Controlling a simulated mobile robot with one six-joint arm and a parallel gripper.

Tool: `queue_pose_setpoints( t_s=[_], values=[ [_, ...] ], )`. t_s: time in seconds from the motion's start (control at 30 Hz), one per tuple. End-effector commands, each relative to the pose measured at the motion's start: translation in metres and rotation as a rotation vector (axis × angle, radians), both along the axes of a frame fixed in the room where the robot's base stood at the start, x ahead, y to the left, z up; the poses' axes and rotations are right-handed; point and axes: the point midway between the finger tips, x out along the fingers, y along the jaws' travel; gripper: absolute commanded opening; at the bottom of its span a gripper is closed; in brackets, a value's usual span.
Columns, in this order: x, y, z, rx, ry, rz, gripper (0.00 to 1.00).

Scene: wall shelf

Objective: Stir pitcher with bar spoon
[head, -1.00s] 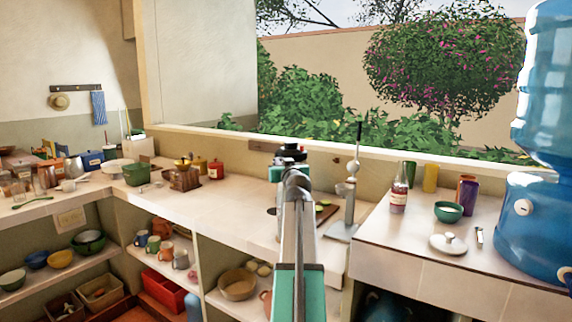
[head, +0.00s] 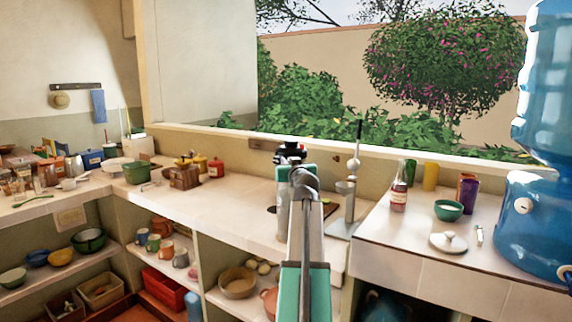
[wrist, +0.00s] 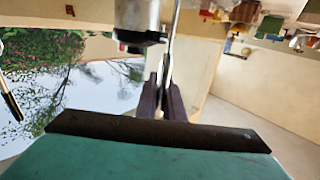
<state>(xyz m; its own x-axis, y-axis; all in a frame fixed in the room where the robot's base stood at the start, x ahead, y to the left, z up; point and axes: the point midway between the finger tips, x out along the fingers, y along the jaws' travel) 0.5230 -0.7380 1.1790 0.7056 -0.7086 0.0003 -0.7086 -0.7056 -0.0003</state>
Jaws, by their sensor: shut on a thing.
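My gripper (wrist: 167,100) shows in the wrist view with its dark fingers together on a thin metal shaft, which I take to be the bar spoon (wrist: 173,42). The shaft runs up out of the picture, so its far end is hidden. A silver cylinder with a black end (wrist: 134,18) is just left of the shaft; I cannot tell whether they touch. In the head view my arm hides the fingers and spoon. A silver upright cylinder (head: 283,208) shows left of my arm on the counter. I cannot tell for sure which vessel is the pitcher.
A tall metal press (head: 349,205) stands right of my arm. A red-labelled bottle (head: 399,196), a green bowl (head: 448,210) and a blue water dispenser (head: 535,230) are on the right counter. The counter (head: 225,208) left of my arm is mostly clear.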

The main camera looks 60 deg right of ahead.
Motion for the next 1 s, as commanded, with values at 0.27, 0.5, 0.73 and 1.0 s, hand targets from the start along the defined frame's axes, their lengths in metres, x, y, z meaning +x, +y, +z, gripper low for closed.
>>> queue_pose_setpoints(
  t_s=[0.27, 0.5, 0.73, 1.0],
  values=[
    [0.000, 0.000, 0.000, 0.000, 0.000, 0.000, 0.00],
    [0.000, 0.000, 0.004, -0.001, 0.001, 0.000, 0.00],
    [0.000, 0.000, 0.016, 0.000, 0.000, 0.000, 0.00],
    [0.000, 0.000, 0.031, 0.000, 0.000, 0.000, 0.00]
  ],
)
